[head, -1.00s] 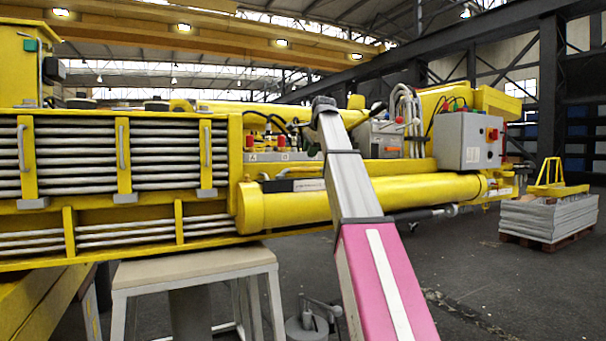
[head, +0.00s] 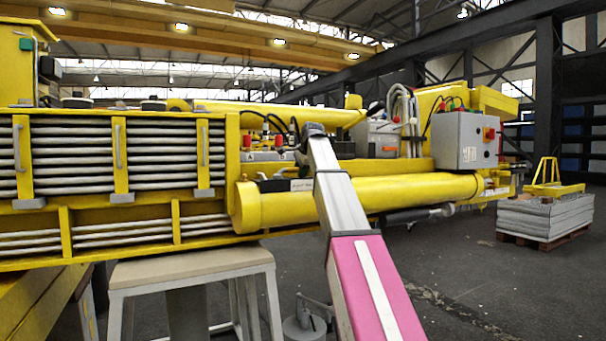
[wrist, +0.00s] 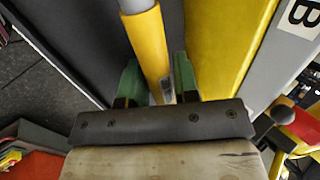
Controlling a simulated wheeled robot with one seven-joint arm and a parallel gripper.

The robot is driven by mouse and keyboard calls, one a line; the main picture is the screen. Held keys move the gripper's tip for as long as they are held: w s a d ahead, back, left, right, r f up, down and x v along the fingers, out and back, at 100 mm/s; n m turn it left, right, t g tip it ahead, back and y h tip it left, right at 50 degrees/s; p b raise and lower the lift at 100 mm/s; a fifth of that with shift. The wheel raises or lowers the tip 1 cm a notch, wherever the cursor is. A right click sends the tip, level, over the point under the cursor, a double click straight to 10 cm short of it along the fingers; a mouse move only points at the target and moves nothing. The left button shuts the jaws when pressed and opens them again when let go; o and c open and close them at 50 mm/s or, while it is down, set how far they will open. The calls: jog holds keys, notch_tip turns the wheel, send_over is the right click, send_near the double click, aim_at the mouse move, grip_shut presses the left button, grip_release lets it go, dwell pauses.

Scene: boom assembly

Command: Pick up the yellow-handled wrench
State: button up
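The yellow-handled wrench shows in the wrist view as a yellow handle (wrist: 153,50) with a pale grey shaft at the top edge. The handle runs down between the two green fingers of my gripper (wrist: 158,78), and its lower end is hidden behind the dark palm plate. The fingers stand apart, one on each side of the handle; a narrow gap seems to show on the right. Contact on the left is unclear. In the head view my gripper (head: 312,129) is a small dark shape at the boom's side, and the wrench cannot be made out there.
The yellow boom (head: 370,196) spans the view, with a grey control box (head: 462,140) to the right of my arm. In the wrist view a yellow beam (wrist: 222,45) lies close to the right of the fingers. A stool (head: 190,268) stands below at left.

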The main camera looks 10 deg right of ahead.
grip_shut()
jog(key=shift+r, duration=0.1)
jog(key=shift+r, duration=0.2)
notch_tip(320, 180, up, 4)
jog(key=shift+w+r, duration=0.1)
jog(key=s+a+r, duration=0.6)
jog(key=a, duration=0.4)
jog(key=shift+r, duration=0.15)
jog(key=shift+a, duration=0.1)
